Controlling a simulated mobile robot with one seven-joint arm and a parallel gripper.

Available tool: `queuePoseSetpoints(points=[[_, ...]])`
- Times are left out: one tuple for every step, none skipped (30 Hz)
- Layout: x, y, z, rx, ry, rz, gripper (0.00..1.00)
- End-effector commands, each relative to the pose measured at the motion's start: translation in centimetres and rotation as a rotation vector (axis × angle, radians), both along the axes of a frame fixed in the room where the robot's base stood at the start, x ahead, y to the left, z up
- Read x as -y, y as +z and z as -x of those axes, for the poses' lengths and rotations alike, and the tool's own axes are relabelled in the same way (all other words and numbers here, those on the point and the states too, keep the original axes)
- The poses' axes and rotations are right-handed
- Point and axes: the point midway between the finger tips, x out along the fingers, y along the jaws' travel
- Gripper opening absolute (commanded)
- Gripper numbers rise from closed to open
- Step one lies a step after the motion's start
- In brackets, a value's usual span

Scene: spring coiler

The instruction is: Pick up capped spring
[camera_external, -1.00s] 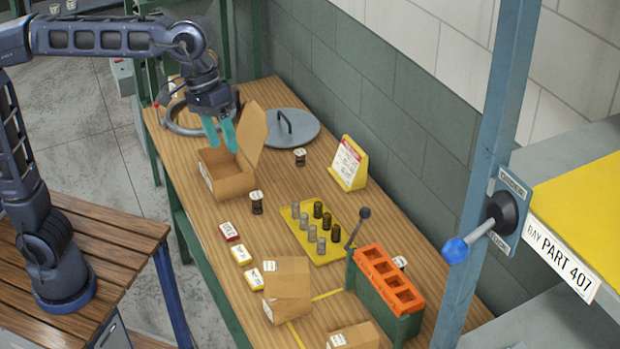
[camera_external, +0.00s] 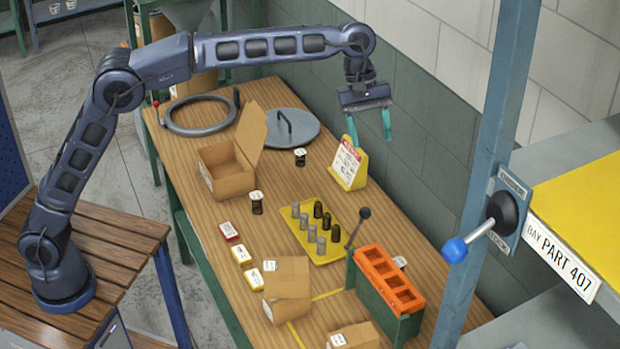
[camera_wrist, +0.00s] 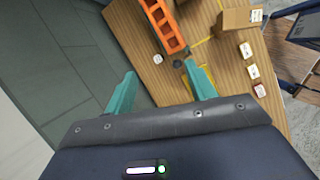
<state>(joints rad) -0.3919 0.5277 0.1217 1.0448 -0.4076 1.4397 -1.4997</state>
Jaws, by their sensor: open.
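Several dark springs with white caps stand on the wooden table. One capped spring (camera_external: 256,203) is left of the yellow pegboard, and another (camera_external: 300,157) is in front of the round grey lid. A white top (camera_external: 400,262), probably a third, shows behind the orange rack; the wrist view shows this white cap (camera_wrist: 157,58) beside the rack, between my fingers in the picture. My gripper (camera_external: 369,128) is open and empty, in the air above the table's back side near the yellow sign. Its teal fingers (camera_wrist: 160,72) spread apart in the wrist view.
The orange rack (camera_external: 390,280) sits on a green base with a black-knobbed lever (camera_external: 358,228) beside it. The yellow pegboard (camera_external: 295,232) holds several springs. An open carton (camera_external: 225,182), a yellow sign (camera_external: 348,163), closed boxes (camera_external: 287,275) and a blue post (camera_external: 490,170) stand around.

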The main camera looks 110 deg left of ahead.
Motion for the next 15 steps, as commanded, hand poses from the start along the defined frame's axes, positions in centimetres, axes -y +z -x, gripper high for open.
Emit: queuePoseSetpoints(points=[[-1.3,-1.1,-1.0,-0.012,0.039,0.016,0.56],[-1.9,-1.6,-1.5,-0.019,0.060,0.025,0.56],[-2.6,-2.1,-2.0,-0.026,0.085,0.036,0.56],[-3.1,-2.5,-2.3,-0.031,0.104,0.045,0.56],[-3.5,-2.8,-2.6,-0.034,0.119,0.051,0.56],[-4.0,-3.3,-3.0,-0.040,0.138,0.060,0.56],[-4.4,-3.5,-3.2,-0.043,0.151,0.065,0.56],[-4.7,-3.8,-3.5,-0.046,0.163,0.069,0.56],[-5.1,-4.2,-3.7,-0.052,0.178,0.076,0.56],[-5.4,-4.4,-3.9,-0.055,0.188,0.080,0.56],[-5.7,-4.7,-4.1,-0.058,0.199,0.085,0.56],[-6.0,-5.1,-4.3,-0.063,0.210,0.091,0.56],[-6.3,-5.3,-4.4,-0.065,0.220,0.094,0.56],[-6.5,-5.5,-4.6,-0.067,0.230,0.098,0.56],[-6.8,-5.7,-4.7,-0.070,0.239,0.103,0.56]])
